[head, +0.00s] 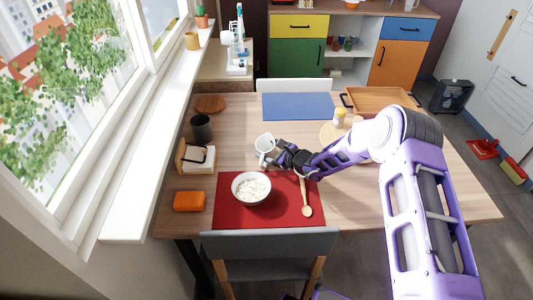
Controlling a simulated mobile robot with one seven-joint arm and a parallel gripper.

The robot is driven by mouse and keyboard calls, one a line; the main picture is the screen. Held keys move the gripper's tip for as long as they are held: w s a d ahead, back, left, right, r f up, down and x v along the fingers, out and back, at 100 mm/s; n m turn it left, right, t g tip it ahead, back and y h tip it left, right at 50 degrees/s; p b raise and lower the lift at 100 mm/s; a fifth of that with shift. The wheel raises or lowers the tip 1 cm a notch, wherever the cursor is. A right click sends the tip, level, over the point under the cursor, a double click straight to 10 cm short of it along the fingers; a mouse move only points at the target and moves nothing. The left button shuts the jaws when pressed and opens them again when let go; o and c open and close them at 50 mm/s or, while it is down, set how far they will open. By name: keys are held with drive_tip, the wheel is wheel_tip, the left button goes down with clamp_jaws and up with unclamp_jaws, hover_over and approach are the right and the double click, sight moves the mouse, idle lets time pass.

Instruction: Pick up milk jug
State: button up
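A small white jug (264,143), which I take to be the milk jug, stands on the wooden table behind the red mat. My gripper (268,160) reaches in from the right, low over the table, just in front of the jug. The fingertips look very near the jug's front side, partly covering it. Whether they touch it, and whether they are open or closed, is too small and dark to tell. The jug looks upright.
A white bowl (251,190) and a wooden spoon (306,200) lie on the red mat (285,212). A napkin holder (197,158), dark cup (201,128) and orange box (189,201) are at left. A blue mat (298,106), jar (340,117) and wooden tray (382,93) are farther back.

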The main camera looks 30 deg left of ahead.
drive_tip(key=shift+r, duration=0.1)
clamp_jaws()
